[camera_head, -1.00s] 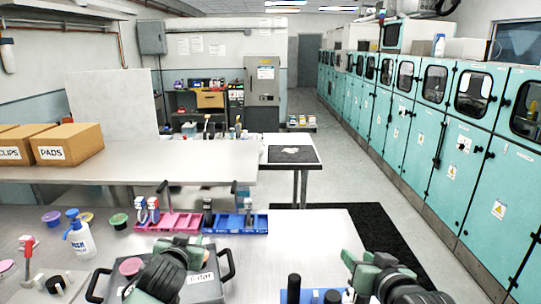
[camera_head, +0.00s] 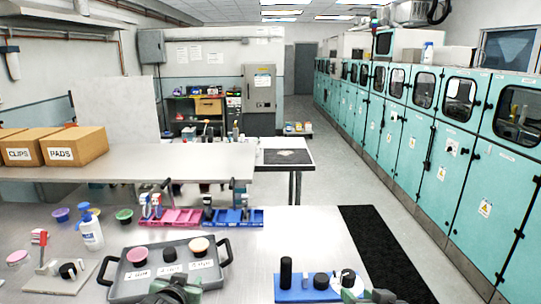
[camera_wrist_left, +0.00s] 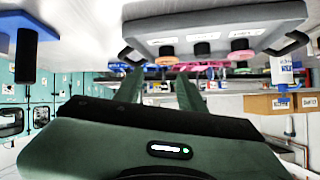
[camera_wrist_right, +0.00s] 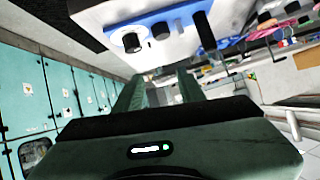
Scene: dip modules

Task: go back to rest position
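My left gripper (camera_head: 178,291) is low at the bottom edge of the head view, in front of the grey tray (camera_head: 122,291). In the left wrist view its two fingers (camera_wrist_left: 160,88) stand apart with nothing between them. My right gripper (camera_head: 372,297) is at the bottom edge, just in front of the blue board (camera_head: 290,296), partly cut off. In the right wrist view its fingers (camera_wrist_right: 160,92) are also apart and empty. Both grippers appear clear of the objects on the table.
Black cylinders (camera_head: 286,270) stand on the blue board. A wash bottle (camera_head: 92,233) and pink and blue bins (camera_head: 236,217) stand behind.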

